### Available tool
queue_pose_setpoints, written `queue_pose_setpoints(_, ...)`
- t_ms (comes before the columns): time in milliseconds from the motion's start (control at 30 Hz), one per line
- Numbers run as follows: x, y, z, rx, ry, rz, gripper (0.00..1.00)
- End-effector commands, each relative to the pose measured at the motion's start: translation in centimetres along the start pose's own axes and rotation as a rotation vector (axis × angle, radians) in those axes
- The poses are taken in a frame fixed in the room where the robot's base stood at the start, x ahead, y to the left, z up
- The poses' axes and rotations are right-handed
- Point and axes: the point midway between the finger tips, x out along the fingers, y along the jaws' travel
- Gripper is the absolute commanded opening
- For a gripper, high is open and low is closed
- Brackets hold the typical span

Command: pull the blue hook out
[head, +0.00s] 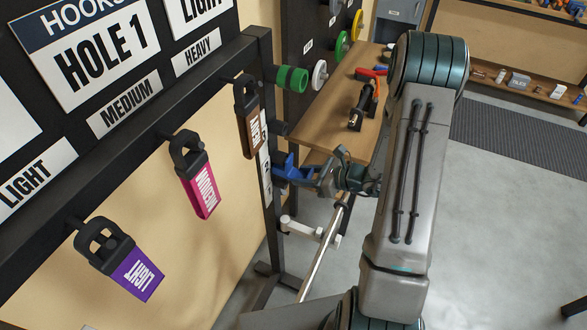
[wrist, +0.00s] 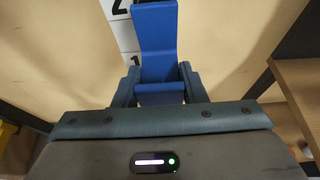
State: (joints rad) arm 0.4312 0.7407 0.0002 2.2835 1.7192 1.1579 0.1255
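The blue hook (head: 290,172) is on the rack's numbered upright (head: 265,180), sticking out to the right in the head view. In the wrist view the blue hook (wrist: 156,40) shows as a long plate with a wider block at its near end. My gripper (head: 322,178) is at the hook's outer end. In the wrist view my gripper's fingers (wrist: 160,82) lie on both sides of the block, with no clear gap, and look closed on it. The part of the hook at the hole is hidden.
Purple (head: 135,270), pink (head: 200,190) and brown (head: 250,130) tagged straps hang from the rack's crossbar on the left. A wooden bench (head: 325,130) with tools stands behind. A bar with a white end (head: 300,228) lies below my gripper. Floor at right is clear.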

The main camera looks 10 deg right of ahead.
Motion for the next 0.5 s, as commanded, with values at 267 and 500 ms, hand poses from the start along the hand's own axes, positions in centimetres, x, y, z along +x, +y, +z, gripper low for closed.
queue_pose_setpoints(267, -0.13, 0.00, -0.01, 0.000, -0.002, 0.000, 0.00)
queue_pose_setpoints(500, -0.53, -0.04, -0.24, 0.000, -0.001, -0.002, 0.00)
